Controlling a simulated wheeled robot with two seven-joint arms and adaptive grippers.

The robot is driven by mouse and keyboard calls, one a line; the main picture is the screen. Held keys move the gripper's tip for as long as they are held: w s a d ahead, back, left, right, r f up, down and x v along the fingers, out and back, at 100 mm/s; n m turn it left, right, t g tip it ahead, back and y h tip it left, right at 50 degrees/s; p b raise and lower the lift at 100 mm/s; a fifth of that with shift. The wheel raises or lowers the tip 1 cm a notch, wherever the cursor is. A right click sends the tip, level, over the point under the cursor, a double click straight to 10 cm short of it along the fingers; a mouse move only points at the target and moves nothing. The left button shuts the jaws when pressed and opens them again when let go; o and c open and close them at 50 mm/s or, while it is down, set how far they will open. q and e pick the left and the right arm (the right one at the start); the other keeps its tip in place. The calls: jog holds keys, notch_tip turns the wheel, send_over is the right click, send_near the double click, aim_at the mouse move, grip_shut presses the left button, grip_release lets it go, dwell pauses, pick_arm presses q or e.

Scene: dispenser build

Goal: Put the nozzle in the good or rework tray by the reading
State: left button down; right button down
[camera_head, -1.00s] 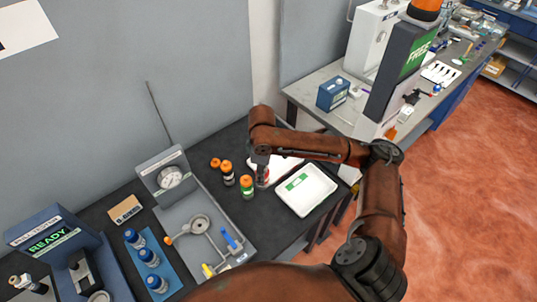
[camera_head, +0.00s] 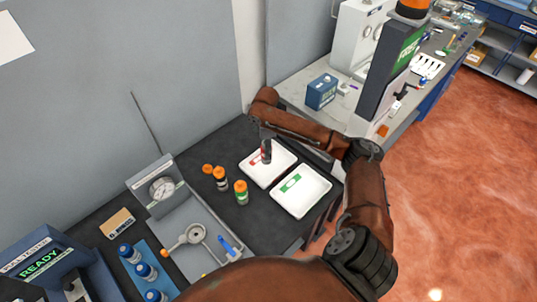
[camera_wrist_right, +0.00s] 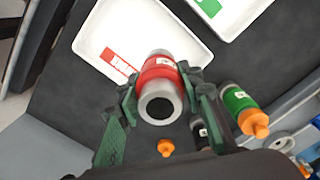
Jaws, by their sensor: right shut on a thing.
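My right gripper (camera_head: 266,150) is shut on a grey cylindrical nozzle with a red band. In the right wrist view the nozzle (camera_wrist_right: 160,88) sits between the two fingers (camera_wrist_right: 162,92), its dark open end facing the camera. It is over the white tray with a red label (camera_head: 248,170), nearer its back; whether it touches the tray I cannot tell. The white tray with a green label (camera_head: 316,202) is beside it on the right and looks empty. A dial gauge (camera_head: 162,188) stands at the left, its reading too small to read. My left gripper is not in view.
A green-banded bottle with an orange cap (camera_head: 241,194), a dark one (camera_head: 221,180) and a small orange piece (camera_head: 207,168) stand left of the trays. A grey fixture (camera_head: 192,234), blue-capped bottles (camera_head: 146,271) and a tester showing READY (camera_head: 40,262) lie further left.

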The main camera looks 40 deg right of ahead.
jog(key=shift+w+d+f, duration=0.4)
jog(key=shift+d+f, duration=0.05)
jog(key=shift+f, duration=0.75)
jog(key=shift+w+d+f, duration=0.35)
jog(key=shift+d+f, duration=0.1)
jog(key=shift+f, duration=0.7)
jog(key=shift+w+d+f, duration=0.4)
jog(key=shift+d+f, duration=0.05)
jog(key=shift+f, duration=0.75)
jog(key=c, duration=1.3)
grip_release()
jog(key=shift+s+f, duration=0.1)
jog(key=shift+f, duration=0.05)
notch_tip(320, 180, up, 12)
jog(key=shift+r, duration=0.15)
